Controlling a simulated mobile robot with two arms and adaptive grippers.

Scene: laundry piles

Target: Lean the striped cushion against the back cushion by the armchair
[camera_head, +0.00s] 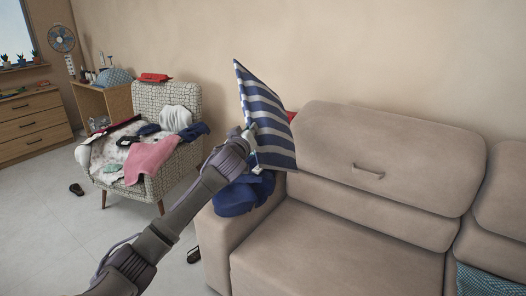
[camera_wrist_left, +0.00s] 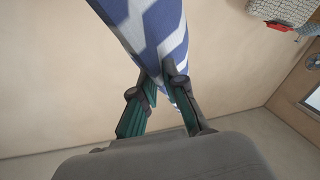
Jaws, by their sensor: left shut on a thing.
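The blue-and-white striped cushion (camera_head: 266,118) is held up in the air above the left arm of the beige sofa, tilted, with one corner pointing up. My left gripper (camera_head: 249,137) is shut on its edge. The left wrist view shows the striped cushion (camera_wrist_left: 150,35) between the two fingers of the left gripper (camera_wrist_left: 160,90). The sofa's back cushion (camera_head: 390,160) stands just right of the striped cushion. The armchair (camera_head: 168,97) is further left, covered with clothes. My right gripper is not in view.
Dark blue cloth (camera_head: 240,195) lies on the sofa arm below the striped cushion. A red thing (camera_head: 290,116) shows partly behind it. The sofa seat (camera_head: 340,250) is clear in the middle. A teal patterned item (camera_head: 490,281) lies at the right.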

